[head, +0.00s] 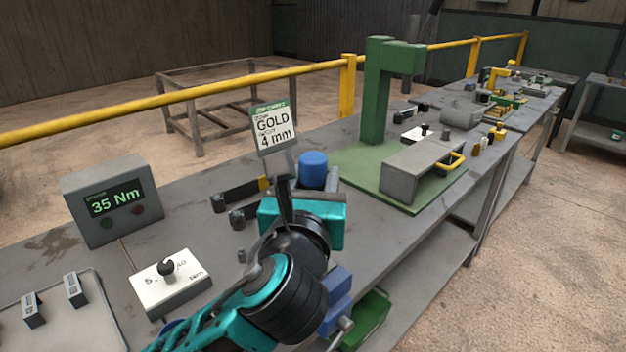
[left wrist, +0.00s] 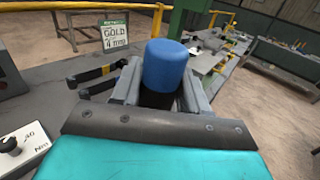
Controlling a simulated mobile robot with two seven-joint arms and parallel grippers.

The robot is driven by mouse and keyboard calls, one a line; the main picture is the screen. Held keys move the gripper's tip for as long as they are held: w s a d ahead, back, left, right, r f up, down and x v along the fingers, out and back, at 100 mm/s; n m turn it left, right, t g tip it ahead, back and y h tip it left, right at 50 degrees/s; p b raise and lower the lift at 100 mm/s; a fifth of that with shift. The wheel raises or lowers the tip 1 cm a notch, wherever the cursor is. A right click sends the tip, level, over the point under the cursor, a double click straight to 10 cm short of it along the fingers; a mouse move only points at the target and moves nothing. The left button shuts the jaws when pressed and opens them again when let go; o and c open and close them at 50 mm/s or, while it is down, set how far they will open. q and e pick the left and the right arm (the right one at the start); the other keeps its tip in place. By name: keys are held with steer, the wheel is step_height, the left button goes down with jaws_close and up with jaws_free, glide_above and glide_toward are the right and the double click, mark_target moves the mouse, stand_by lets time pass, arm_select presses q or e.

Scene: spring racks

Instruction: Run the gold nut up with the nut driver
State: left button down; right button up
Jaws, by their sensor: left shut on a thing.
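My left gripper (head: 318,186) is shut on a blue cylinder-shaped handle (left wrist: 166,66), which stands upright between the two grey fingers. The handle also shows in the head view (head: 313,170). I take it to be the nut driver's; its lower part is hidden by my gripper. A sign (head: 272,128) behind it reads GOLD 4 mm. I cannot make out the gold nut for certain; a small yellow patch (head: 264,184) shows by a dark bar left of my gripper. My right gripper is not in view.
A box with a display (head: 112,203) reads 35 Nm. A white-topped knob box (head: 171,282) stands in front of it. A green press-like stand (head: 377,95) and a grey block (head: 421,172) sit to the right. A green bin (head: 370,318) is below the front edge.

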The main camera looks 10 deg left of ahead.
mark_target(312, 156)
arm_select(q)
steer(key=shift+f, duration=0.1)
steer(key=shift+r, duration=3.55)
steer(key=shift+a, duration=0.1)
